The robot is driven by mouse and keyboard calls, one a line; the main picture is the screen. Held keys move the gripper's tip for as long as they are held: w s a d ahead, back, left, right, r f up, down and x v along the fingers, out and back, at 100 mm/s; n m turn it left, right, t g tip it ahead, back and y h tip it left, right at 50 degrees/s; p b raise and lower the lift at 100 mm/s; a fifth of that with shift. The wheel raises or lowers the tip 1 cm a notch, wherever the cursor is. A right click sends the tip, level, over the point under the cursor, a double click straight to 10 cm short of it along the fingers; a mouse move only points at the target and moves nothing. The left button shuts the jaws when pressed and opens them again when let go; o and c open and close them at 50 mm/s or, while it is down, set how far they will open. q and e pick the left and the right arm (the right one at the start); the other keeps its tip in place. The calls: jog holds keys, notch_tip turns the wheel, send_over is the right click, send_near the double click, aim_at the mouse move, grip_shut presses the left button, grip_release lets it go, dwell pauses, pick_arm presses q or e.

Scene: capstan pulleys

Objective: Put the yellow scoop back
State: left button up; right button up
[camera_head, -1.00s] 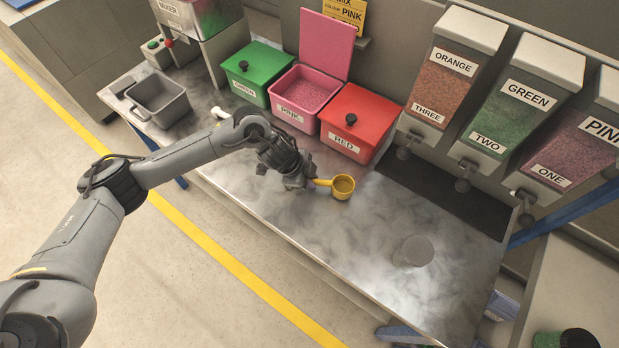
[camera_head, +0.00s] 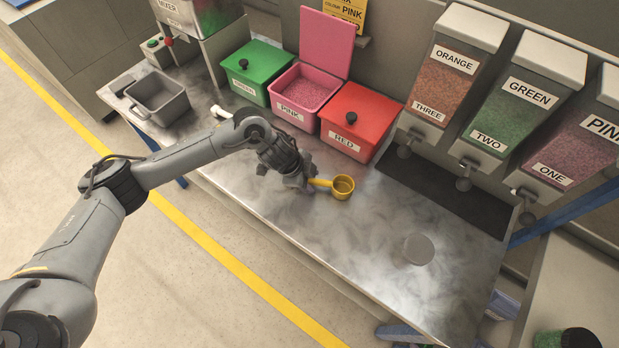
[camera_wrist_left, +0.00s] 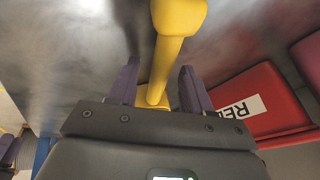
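The yellow scoop (camera_head: 342,187) rests upright on the metal worktop in front of the red bin, with its handle pointing left. My left gripper (camera_head: 304,181) is at the handle. In the left wrist view, the yellow handle (camera_wrist_left: 168,55) runs between the two purple fingers (camera_wrist_left: 160,88). Gaps show beside the handle, so the fingers are open around it.
Green (camera_head: 255,71), pink (camera_head: 302,92) and red (camera_head: 357,121) bins line the back; the pink lid (camera_head: 327,43) stands open. A grey tray (camera_head: 158,98) is at the left. Dispensers (camera_head: 453,75) hang at the right. A grey disc (camera_head: 418,249) lies front right.

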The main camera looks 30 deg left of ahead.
pick_arm(q)
jog(key=shift+r, duration=0.15)
